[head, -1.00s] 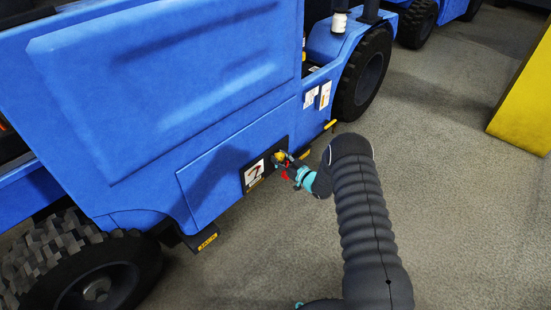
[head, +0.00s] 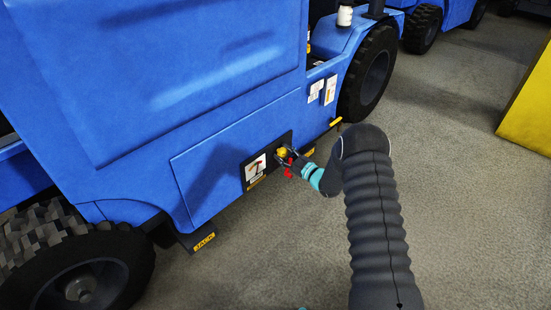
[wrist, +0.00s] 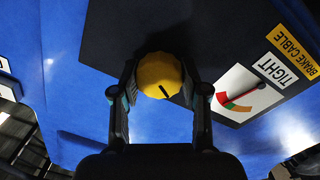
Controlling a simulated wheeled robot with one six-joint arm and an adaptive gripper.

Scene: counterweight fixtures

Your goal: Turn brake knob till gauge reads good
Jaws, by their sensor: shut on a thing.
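The yellow brake knob (wrist: 160,76) sits on a dark panel (wrist: 115,30) on the blue vehicle's side. A short dark mark shows on its face. My gripper (wrist: 160,88) is shut on the knob, one finger on each side. The gauge (wrist: 262,88) is a white plate beside the knob, labelled BRAKE CABLE and TIGHT. Its needle points toward the coloured arc, near where red meets green; the exact reading is hard to tell. In the head view the knob (head: 282,153), the gauge (head: 256,167) and my gripper (head: 287,160) appear small.
The blue vehicle (head: 130,110) fills the left, with a front tyre (head: 80,285) and a rear tyre (head: 372,75). A JACK label (head: 204,242) sits low on its side. A yellow block (head: 527,105) stands at far right. The grey floor between is clear.

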